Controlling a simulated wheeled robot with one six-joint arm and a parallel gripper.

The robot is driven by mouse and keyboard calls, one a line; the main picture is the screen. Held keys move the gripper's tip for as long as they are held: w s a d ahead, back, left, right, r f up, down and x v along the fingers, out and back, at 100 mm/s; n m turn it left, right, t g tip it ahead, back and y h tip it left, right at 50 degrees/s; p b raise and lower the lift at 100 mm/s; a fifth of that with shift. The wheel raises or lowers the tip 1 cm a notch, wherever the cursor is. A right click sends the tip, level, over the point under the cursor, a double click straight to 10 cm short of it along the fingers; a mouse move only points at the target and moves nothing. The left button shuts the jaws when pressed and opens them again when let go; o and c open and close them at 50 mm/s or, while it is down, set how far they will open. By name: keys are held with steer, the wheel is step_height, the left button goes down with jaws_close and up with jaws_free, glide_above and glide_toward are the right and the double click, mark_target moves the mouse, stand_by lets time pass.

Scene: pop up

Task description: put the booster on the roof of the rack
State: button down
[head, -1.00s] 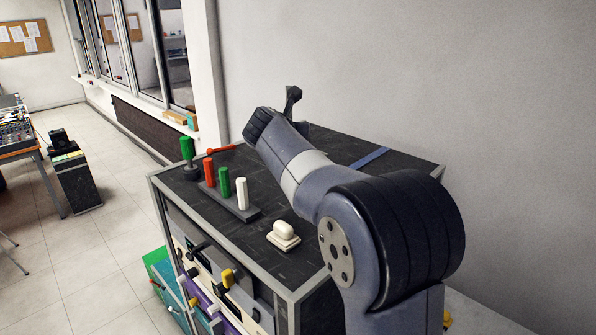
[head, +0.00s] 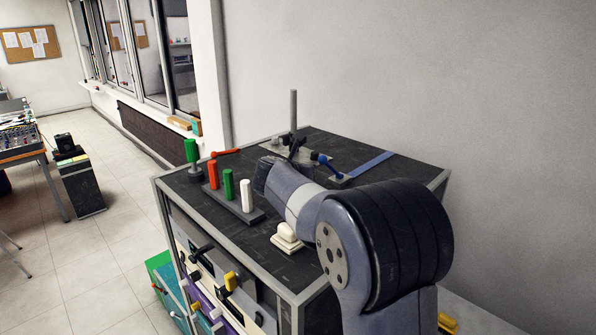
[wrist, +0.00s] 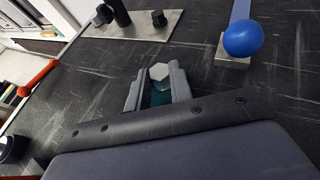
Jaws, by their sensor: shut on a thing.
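My gripper (head: 297,147) is over the dark roof of the rack (head: 270,265), low near its back part. In the wrist view my gripper (wrist: 157,88) is shut on a small piece (wrist: 158,72) with a pale grey hexagonal end; teal shows beneath it between the fingers. This piece may be the booster; no label shows. In the head view the arm and fingers hide it. I cannot tell whether it touches the roof.
A plate with an upright grey rod (head: 293,108) stands behind my gripper, and a blue ball (head: 323,160) to its right. At left are a green handle (head: 191,150), a red bar (head: 225,152) and a holder (head: 250,217) of coloured pegs.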

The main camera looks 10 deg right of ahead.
steer(key=c, duration=1.3)
jaws_free()
steer(key=shift+f, duration=0.1)
steer(key=shift+o, duration=0.2)
steer(key=b+v, duration=0.1)
steer(key=v, duration=1.1)
steer(key=shift+b, duration=0.4)
steer(key=p+x, duration=0.2)
steer(key=x, duration=1)
steer(key=shift+r, duration=1.2)
